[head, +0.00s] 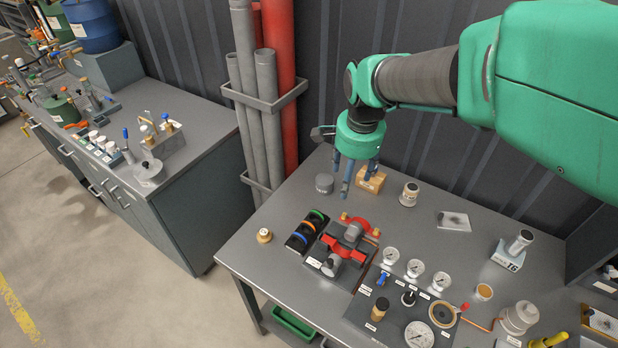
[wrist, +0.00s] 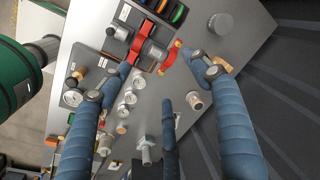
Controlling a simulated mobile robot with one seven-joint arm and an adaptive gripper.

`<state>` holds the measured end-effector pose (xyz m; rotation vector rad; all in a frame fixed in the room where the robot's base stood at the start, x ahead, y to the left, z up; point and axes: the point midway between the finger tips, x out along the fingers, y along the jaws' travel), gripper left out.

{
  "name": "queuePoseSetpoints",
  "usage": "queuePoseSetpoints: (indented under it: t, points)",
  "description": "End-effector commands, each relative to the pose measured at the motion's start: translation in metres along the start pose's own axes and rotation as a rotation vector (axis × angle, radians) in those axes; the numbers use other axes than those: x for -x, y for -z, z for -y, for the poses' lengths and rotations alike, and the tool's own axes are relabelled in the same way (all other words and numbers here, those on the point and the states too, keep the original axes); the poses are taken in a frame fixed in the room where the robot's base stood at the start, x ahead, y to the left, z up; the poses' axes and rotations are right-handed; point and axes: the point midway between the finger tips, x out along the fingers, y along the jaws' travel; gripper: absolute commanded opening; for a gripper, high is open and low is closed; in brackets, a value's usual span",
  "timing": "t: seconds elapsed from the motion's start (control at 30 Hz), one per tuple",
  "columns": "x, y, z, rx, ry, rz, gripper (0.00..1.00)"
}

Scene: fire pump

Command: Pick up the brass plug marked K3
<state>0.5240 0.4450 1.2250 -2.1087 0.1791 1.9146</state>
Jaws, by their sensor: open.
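No K3 mark is readable in either view. A small round brass piece with a pale label (head: 264,235) sits alone on the left of the bench in the head view. I cannot tell which is the K3 plug. My gripper (head: 352,176) has blue fingers, spread open and empty above the back of the bench; the wrist view also shows it (wrist: 152,88).
A red-handled valve assembly (head: 343,250) and a black rack with coloured rings (head: 307,232) stand near the front left. A grey knurled cap (head: 324,183) and a pale capped cylinder (head: 409,195) are near my fingers. Pipes (head: 280,90) rise behind the bench's left end.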

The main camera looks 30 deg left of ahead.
Motion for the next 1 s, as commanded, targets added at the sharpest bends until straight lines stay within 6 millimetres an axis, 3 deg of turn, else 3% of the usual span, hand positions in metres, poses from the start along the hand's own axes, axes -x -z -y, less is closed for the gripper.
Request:
queuePoseSetpoints:
  t: [0.03,0.2,0.5,0.73,1.0]
  points:
    - [-0.013,-0.011,0.018,-0.003,-0.010,0.011,0.63]
    - [-0.054,-0.047,0.068,-0.033,-0.039,0.035,0.63]
    - [-0.132,-0.126,0.141,-0.088,-0.096,0.063,0.63]
    - [-0.173,-0.173,0.170,-0.119,-0.125,0.069,0.63]
    - [-0.183,-0.185,0.176,-0.129,-0.132,0.069,0.63]
